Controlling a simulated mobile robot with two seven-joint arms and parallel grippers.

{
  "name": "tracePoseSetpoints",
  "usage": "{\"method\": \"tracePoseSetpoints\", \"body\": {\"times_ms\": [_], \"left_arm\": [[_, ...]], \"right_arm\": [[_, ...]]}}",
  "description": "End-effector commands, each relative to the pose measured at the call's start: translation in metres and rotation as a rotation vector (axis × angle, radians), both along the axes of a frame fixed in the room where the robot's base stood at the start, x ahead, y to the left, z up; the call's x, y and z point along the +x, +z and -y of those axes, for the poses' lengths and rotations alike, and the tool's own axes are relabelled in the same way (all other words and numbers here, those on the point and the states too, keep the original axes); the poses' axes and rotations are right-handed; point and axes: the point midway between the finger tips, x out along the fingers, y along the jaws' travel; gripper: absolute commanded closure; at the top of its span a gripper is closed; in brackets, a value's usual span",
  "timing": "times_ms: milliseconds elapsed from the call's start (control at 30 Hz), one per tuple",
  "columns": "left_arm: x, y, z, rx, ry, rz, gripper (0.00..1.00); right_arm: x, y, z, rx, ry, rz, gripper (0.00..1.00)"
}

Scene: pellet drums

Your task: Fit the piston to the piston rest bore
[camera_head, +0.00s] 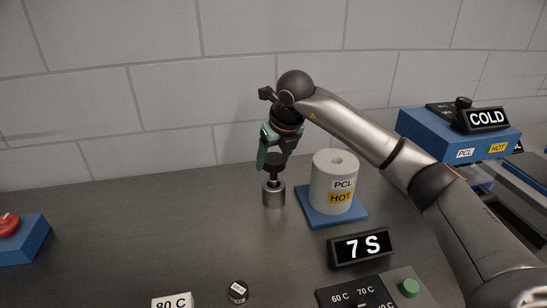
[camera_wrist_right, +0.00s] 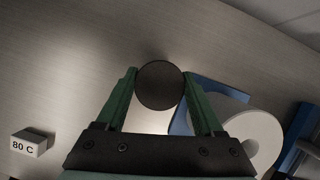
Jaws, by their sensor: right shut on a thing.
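My right gripper (camera_head: 273,163) is shut on the piston's dark knob (camera_head: 274,159), at the middle of the head view. In the right wrist view the round dark knob (camera_wrist_right: 160,85) sits between the green fingertips. Below the knob a short rod leads down to the grey metal piston rest (camera_head: 273,195), which stands upright on the table. The piston is upright and lined up over the rest's bore. I cannot tell how deep its lower end sits in the bore. My left gripper is not in view.
A white drum (camera_head: 326,191) labelled PCL HOT stands on a blue plate (camera_head: 352,217) just right of the rest. A 7 S display (camera_head: 360,247) and control panel are in front.

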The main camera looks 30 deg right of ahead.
Motion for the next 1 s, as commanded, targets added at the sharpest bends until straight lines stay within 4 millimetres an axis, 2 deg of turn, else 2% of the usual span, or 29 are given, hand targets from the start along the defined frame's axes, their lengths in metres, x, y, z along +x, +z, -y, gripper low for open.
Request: {"method": "tracePoseSetpoints", "body": {"times_ms": [1000], "left_arm": [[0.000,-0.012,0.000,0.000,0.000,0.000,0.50]], "right_arm": [[0.000,-0.018,0.000,0.000,0.000,0.000,0.91]]}}
